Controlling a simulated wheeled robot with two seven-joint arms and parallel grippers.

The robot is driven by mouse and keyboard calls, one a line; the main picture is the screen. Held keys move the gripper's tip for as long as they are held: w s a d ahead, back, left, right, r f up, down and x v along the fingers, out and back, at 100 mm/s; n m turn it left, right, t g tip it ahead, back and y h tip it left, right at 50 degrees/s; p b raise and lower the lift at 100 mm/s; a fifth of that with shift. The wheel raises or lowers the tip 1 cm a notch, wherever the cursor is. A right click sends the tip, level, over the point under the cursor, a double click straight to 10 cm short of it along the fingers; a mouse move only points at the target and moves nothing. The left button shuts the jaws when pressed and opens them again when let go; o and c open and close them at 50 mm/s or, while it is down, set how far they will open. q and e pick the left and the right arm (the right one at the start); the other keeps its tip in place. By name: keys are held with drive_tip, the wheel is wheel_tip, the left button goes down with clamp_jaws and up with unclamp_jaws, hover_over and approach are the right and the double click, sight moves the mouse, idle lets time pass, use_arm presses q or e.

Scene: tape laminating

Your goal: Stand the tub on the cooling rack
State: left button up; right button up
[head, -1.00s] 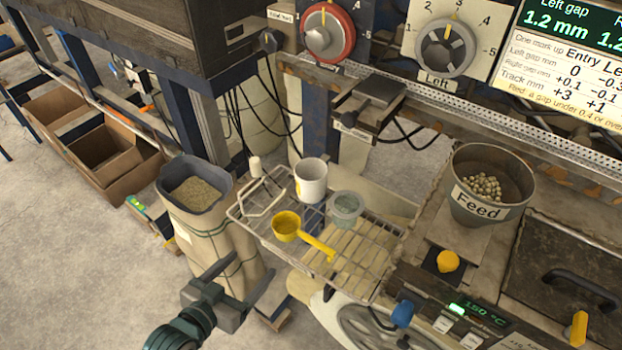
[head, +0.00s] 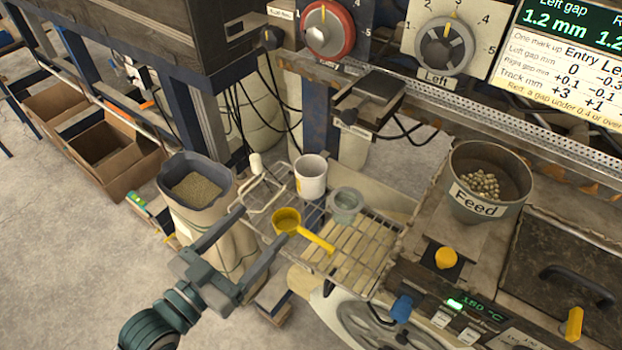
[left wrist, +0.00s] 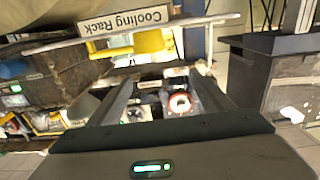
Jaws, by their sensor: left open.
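The cooling rack is a wire rack (head: 352,262) in the middle of the head view; its "Cooling Rack" label (left wrist: 125,20) shows in the left wrist view. A small round grey tub (head: 345,205) appears upright on the rack, right of a white mug (head: 311,177). A yellow scoop (head: 287,219) lies on the rack in front of them, its handle toward the lower right. My left gripper (head: 260,228) is open and empty at the rack's left front edge, apart from the tub. It also shows in the left wrist view (left wrist: 163,78). My right gripper is out of view.
A sack with a dark, granule-filled bin top (head: 197,188) stands left of the rack. A "Feed" pot (head: 478,205) and a yellow knob (head: 446,258) are on the machine at right. Cables hang behind the rack. Cardboard boxes (head: 105,150) stand at far left.

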use_arm(q)
drive_tip(key=p, duration=0.4)
approach(302, 176)
drive_tip(key=x, duration=0.5)
drive_tip(key=shift+d+f, duration=0.1)
drive_tip(key=shift+d, duration=0.3)
drive_tip(key=shift+w+d+f, duration=0.1)
drive_tip(key=shift+w+d, duration=0.1)
drive_tip(key=shift+w, duration=0.05)
drive_tip(key=shift+w+d+r+p, duration=0.2)
drive_tip(key=shift+w+p, duration=0.35)
drive_tip(key=p+x, duration=0.1)
drive_tip(key=x, duration=0.2)
drive_tip(key=shift+w+a, duration=0.1)
drive_tip(key=shift+w, duration=0.05)
drive_tip(key=shift+w+d+f+p, duration=0.15)
drive_tip(key=shift+w+d+p, duration=0.15)
drive_tip(key=shift+w+p, duration=0.1)
